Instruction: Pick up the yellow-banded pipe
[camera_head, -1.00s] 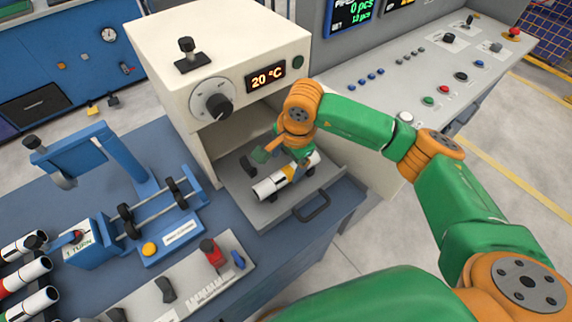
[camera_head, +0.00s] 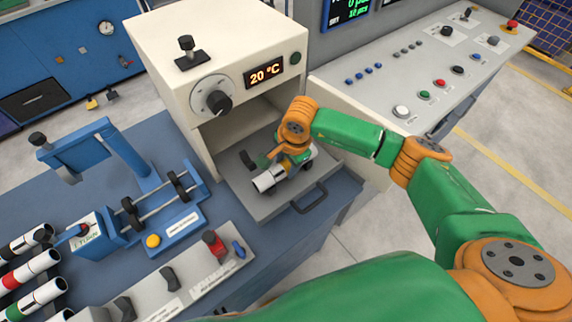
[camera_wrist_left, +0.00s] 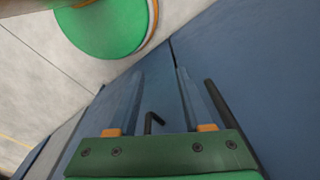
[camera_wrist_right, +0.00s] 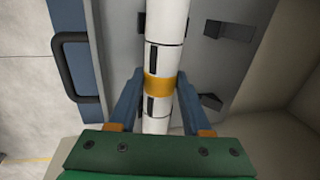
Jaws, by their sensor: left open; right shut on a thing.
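The yellow-banded pipe (camera_wrist_right: 158,86) is white with black marks and a yellow band. In the head view the pipe (camera_head: 266,181) lies on the grey tray (camera_head: 262,213) at the white oven's opening, partly hidden by my right gripper. My right gripper (camera_head: 283,165) is over it; in the right wrist view the two blue fingers (camera_wrist_right: 155,88) are shut on the pipe at its yellow band. My left gripper (camera_wrist_left: 158,80) is open and empty above the blue surface in the left wrist view. It does not show in the head view.
The white oven (camera_head: 160,80) reads 20 °C. A dark tray handle (camera_head: 310,198) sticks out in front. A blue roller fixture (camera_head: 120,210) stands left. Other pipes, one red-banded (camera_head: 30,270), lie at the far left. A switch panel (camera_head: 180,288) is in front.

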